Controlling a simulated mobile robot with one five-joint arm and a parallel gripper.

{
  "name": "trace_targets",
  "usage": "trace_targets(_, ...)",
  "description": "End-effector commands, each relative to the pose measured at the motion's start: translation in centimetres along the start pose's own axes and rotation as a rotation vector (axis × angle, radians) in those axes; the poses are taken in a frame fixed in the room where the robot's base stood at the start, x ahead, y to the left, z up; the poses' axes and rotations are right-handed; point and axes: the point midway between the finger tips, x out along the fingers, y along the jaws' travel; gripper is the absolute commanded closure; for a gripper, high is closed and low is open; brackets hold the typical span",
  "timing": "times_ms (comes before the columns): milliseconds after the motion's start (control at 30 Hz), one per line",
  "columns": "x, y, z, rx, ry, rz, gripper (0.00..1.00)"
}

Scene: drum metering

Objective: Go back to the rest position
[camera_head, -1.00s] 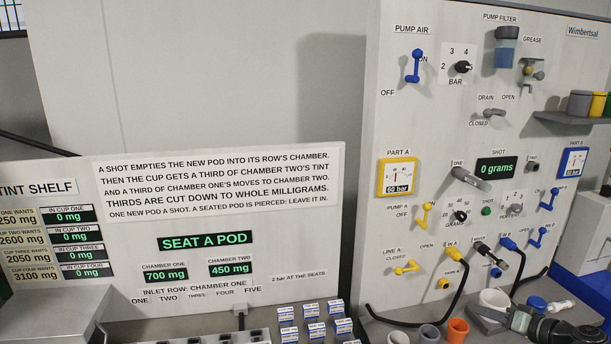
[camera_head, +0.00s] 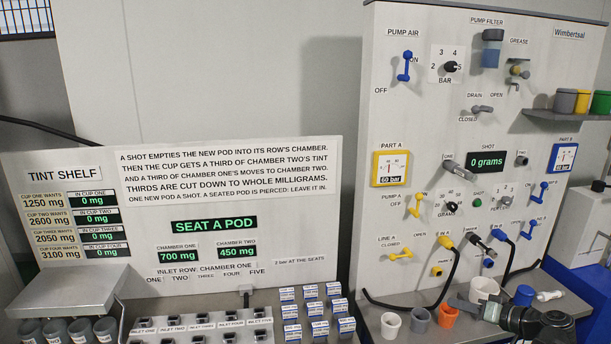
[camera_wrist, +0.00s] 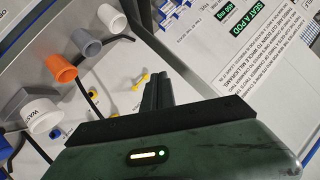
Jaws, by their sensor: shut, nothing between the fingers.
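My gripper (camera_head: 458,304) shows at the lower right of the head view, in front of the base of the pump panel (camera_head: 420,120). Its two dark fingers (camera_wrist: 157,88) are together in the middle of the wrist view with nothing between them. The fingers point left in the head view, close to an orange cup (camera_head: 447,315) and a white cup (camera_head: 484,289). I cannot tell whether they touch either cup.
Several cups stand on the ledge, including a grey one (camera_head: 420,320). Pods (camera_head: 318,310) stand in rows left of them, beside the inlet row (camera_head: 200,322). The display (camera_head: 214,226) reads SEAT A POD. A black hose (camera_head: 452,278) loops down the panel.

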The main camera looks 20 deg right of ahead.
Motion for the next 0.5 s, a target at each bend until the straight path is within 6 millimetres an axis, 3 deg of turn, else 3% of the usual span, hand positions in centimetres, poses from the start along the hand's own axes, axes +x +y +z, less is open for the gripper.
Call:
trace_targets(267, 10.1, -8.3, 2.2, -0.086, -0.140, -0.140, 1.00)
trace_targets(367, 15.1, -13.2, 4.9, -0.148, -0.248, -0.199, 1.00)
trace_targets(500, 21.8, -21.2, 11.6, -0.247, -0.470, -0.257, 1.00)
